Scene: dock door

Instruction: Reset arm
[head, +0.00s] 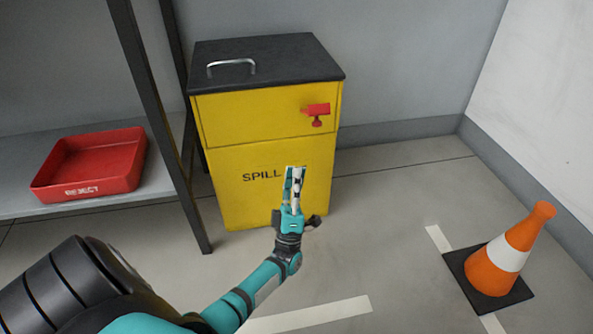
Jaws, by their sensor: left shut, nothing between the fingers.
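My left arm reaches in from the bottom left, and its gripper (295,170) points up and away in front of the yellow spill bin (240,205). The gripper's fingers are together with nothing between them. They cover part of the lettering after "SPILL" on the bin's front. Whether the fingertips touch the bin cannot be told from this view. My right gripper does not show.
The bin has a dark lid (285,65) with a metal handle (231,67) and a red latch (317,112). A red reject tray (92,165) sits on a shelf at left with dark posts. An orange cone (490,280) stands at right. Floor between bin and cone is clear.

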